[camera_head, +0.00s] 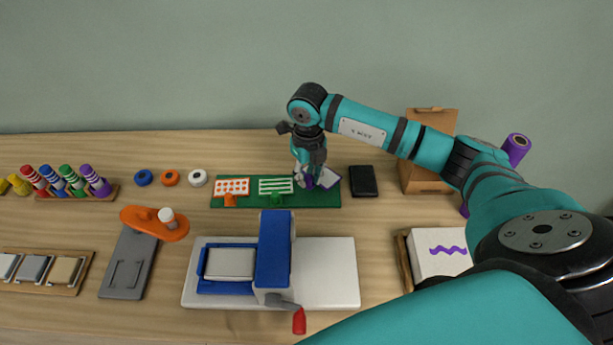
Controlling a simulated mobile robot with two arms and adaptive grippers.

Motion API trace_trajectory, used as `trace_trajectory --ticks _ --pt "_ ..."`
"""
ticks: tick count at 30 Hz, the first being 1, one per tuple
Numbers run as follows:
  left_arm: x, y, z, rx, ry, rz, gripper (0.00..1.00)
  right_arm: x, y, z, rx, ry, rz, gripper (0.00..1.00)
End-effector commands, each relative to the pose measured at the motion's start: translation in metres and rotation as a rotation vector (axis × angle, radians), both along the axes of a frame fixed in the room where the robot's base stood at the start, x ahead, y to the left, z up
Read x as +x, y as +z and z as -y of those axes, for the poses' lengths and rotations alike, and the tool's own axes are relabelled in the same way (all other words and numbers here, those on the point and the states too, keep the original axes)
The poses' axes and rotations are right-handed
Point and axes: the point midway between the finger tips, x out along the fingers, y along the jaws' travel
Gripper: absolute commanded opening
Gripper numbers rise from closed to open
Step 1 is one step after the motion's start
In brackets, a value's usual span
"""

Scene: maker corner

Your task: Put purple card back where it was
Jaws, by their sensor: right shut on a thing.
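My right gripper (309,172) reaches down from above at the right end of a green mat (245,201). It is shut on the purple card (328,178), a white card with purple on it, which is partly hidden by the fingers. The card is at the right end of the mat and looks turned; I cannot tell whether it touches the mat. To its left on the mat stand an orange-dotted card (232,187) and a green-striped card (275,186), each with a coloured holder. My left gripper is not in view.
A black flat object (363,181) lies right of the mat. A white and blue press (325,270) with a red-tipped handle stands in front. A white block with a purple wave (440,251) is at right, near a cardboard box (429,172). Coloured markers (66,184) stand left.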

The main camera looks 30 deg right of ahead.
Motion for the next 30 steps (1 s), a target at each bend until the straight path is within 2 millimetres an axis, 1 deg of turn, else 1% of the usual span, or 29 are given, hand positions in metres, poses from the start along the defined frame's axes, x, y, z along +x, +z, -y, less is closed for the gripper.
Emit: trace_trajectory --ticks 1,3,8,13,15,22,25,26,30 --pt "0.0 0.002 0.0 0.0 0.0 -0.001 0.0 0.007 0.0 0.001 0.001 -0.001 0.0 0.0" --pt "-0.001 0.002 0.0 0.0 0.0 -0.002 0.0 0.012 -0.001 0.003 0.001 0.0 -0.001 0.0" --pt "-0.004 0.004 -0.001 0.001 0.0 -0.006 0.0 0.014 -0.007 0.004 0.001 0.002 -0.004 0.0" --pt "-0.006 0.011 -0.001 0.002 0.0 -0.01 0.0 0.014 -0.03 0.004 0.001 0.001 -0.006 0.0" --pt "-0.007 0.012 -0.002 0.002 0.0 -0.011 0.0 0.014 -0.036 0.004 0.0 0.001 -0.003 0.0" --pt "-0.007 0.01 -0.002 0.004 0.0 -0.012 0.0 0.014 -0.038 0.004 0.0 0.001 -0.001 0.0" --pt "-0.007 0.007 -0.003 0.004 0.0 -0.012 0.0 0.014 -0.041 0.005 0.0 0.001 -0.001 0.0" --pt "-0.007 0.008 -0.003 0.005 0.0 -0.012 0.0 0.014 -0.04 0.005 0.0 0.001 -0.001 0.23" --pt "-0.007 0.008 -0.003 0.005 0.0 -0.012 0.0 0.014 -0.04 0.005 0.0 0.001 -0.001 0.41"
